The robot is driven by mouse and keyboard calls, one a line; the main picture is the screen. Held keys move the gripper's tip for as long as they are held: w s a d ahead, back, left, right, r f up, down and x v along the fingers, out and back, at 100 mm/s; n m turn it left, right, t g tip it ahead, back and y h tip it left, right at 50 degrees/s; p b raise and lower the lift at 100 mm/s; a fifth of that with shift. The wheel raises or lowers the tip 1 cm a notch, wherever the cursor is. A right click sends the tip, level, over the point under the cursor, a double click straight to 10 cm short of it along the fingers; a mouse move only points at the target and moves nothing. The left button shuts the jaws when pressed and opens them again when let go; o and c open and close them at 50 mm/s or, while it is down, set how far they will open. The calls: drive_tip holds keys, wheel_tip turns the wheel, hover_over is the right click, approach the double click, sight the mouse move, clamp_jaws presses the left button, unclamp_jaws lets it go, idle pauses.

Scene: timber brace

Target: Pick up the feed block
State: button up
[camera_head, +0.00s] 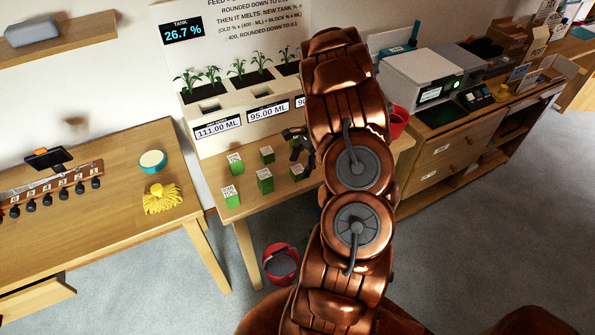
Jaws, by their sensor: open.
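My gripper (300,142) is dark, open and seems empty. It is at the right end of the block group, near the planter's front. My copper arm hides the right part of the table.
A planter box (215,108) with seedlings, square openings and ML labels stands behind the blocks, under a sign reading 26.7 %. A yellow mop-like item (162,199) and round tub (152,160) are on the left table. A red bucket (281,264) is on the floor.

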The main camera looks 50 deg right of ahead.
drive_tip(key=shift+x, duration=1.4)
drive_tip(key=c, duration=1.2)
drive_tip(key=shift+r, duration=0.1)
drive_tip(key=shift+c, duration=0.2)
